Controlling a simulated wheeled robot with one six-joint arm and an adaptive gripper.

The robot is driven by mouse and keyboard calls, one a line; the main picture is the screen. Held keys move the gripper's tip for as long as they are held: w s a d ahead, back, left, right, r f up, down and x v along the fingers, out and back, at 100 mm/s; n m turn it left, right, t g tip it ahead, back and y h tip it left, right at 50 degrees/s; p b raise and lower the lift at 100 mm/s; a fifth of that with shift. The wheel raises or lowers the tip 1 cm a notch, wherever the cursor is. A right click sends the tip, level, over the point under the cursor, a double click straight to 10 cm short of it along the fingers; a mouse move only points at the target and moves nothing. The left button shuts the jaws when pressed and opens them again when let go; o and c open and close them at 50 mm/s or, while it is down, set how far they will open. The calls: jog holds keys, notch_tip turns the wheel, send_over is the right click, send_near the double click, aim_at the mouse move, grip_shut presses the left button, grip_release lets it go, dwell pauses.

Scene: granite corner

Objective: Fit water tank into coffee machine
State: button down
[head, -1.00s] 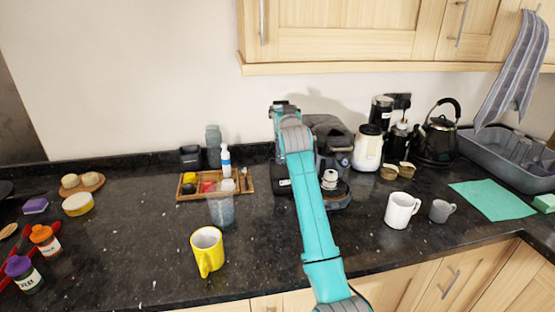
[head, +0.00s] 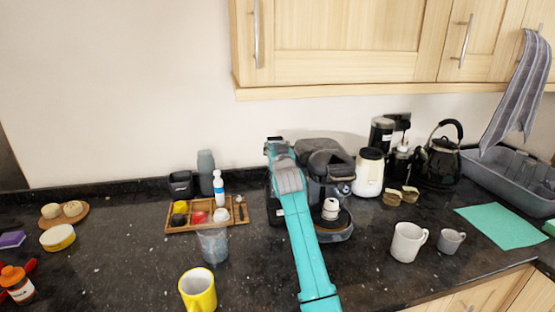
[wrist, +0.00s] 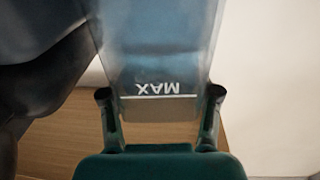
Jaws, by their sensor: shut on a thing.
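The water tank (wrist: 162,50), clear bluish plastic with an upside-down MAX mark and line, fills the middle of the wrist view. My gripper (wrist: 160,94) is shut on it, one finger at each side edge. The dark coffee machine (head: 328,165) stands on the counter against the back wall, right beside my arm. In the head view my arm reaches along the machine's left side and hides the held tank and the fingertips. A dark curved body, likely the machine, shows at the left of the wrist view (wrist: 45,85). I cannot tell whether the tank is seated.
A wooden tray (head: 180,228) with small items, a clear tumbler (head: 213,245) and a yellow mug (head: 198,290) stand left of my arm. A white mug (head: 406,242), a cream canister (head: 369,173) and a kettle (head: 441,160) stand right. Cupboards (head: 350,45) hang above.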

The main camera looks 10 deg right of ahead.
jog(key=shift+f, duration=1.6)
jog(key=shift+c, duration=1.2)
grip_release()
jog(key=shift+f, duration=0.25)
jog(key=s+a, duration=0.1)
jog(key=s, duration=1.1)
jog(key=shift+s, duration=0.1)
